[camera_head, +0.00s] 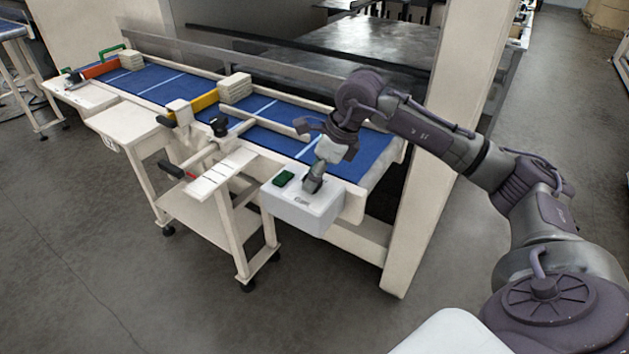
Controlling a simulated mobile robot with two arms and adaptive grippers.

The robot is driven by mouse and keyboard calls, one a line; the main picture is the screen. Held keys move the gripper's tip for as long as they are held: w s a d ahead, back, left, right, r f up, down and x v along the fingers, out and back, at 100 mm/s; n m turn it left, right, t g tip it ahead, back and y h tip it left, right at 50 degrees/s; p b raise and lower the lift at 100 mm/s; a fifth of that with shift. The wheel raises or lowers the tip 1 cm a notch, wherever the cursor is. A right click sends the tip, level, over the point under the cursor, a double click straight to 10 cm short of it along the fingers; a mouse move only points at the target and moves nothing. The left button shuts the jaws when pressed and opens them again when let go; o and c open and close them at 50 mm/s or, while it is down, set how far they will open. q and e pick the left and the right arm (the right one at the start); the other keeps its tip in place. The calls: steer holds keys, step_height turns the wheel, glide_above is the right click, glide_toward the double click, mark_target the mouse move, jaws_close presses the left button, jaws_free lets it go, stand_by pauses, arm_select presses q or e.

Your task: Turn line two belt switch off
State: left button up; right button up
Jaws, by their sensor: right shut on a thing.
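A white switch box (303,212) is mounted at the near right corner of the conveyor table. A green button (284,178) is on the left of its top face. My right gripper (314,182) reaches down from above onto the right part of the box top. Its fingers are shut on the belt switch there, just right of the green button. The fingers hide most of the switch, so its setting cannot be told. My left gripper is not in view.
The blue conveyor belt (160,84) runs behind the box with cream side rails. A yellow bar (204,101) and a small black knob (219,126) are to the left. A cream post (440,170) stands close on the right. The grey floor in front is clear.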

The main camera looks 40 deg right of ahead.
steer(key=shift+m+t+h+b, duration=0.4)
steer(key=shift+m+h+b, duration=0.35)
steer(key=shift+m, duration=1.05)
steer(key=shift+r, duration=0.1)
steer(key=o, duration=1.1)
steer(key=shift+o, duration=0.2)
steer(key=shift+s+r, duration=0.1)
steer(key=shift+r, duration=0.05)
steer(key=v, duration=1.1)
steer(key=shift+r, duration=0.25)
